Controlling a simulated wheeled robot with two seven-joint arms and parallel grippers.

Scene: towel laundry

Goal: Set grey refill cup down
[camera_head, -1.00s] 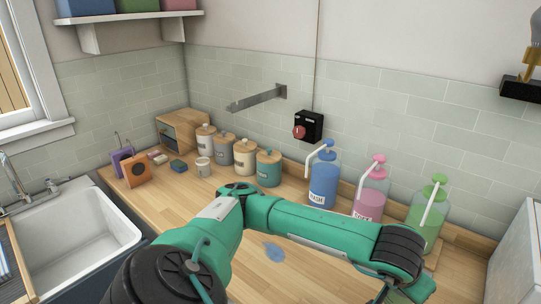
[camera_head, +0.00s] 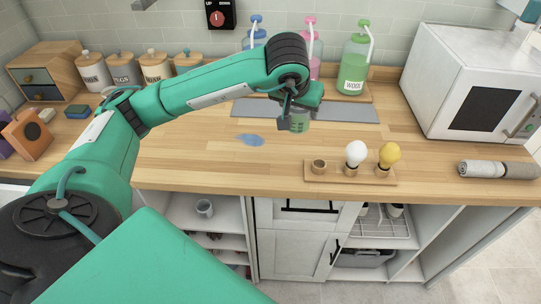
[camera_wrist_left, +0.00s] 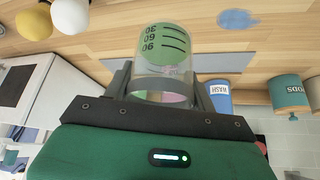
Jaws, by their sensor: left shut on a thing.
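My left gripper (camera_head: 296,112) is shut on the refill cup (camera_head: 299,124), a small see-through cup with greyish walls. It appears above the counter, in front of the grey mat (camera_head: 345,110); whether its base touches the wood I cannot tell. In the left wrist view the cup (camera_wrist_left: 163,62) sits between the two fingers (camera_wrist_left: 165,92), with black marks 30, 60 and 90 and green at its far end. A grey mug (camera_head: 204,208) stands on the open shelf under the counter. My right gripper is not in view.
A wooden holder (camera_head: 314,180) with a white bulb and a yellow bulb stands at the counter's front edge. A blue spill (camera_head: 250,140) lies left of the cup. Pump bottles, including a green one (camera_head: 354,68), stand behind; a microwave (camera_head: 470,85) is right. The counter between is clear.

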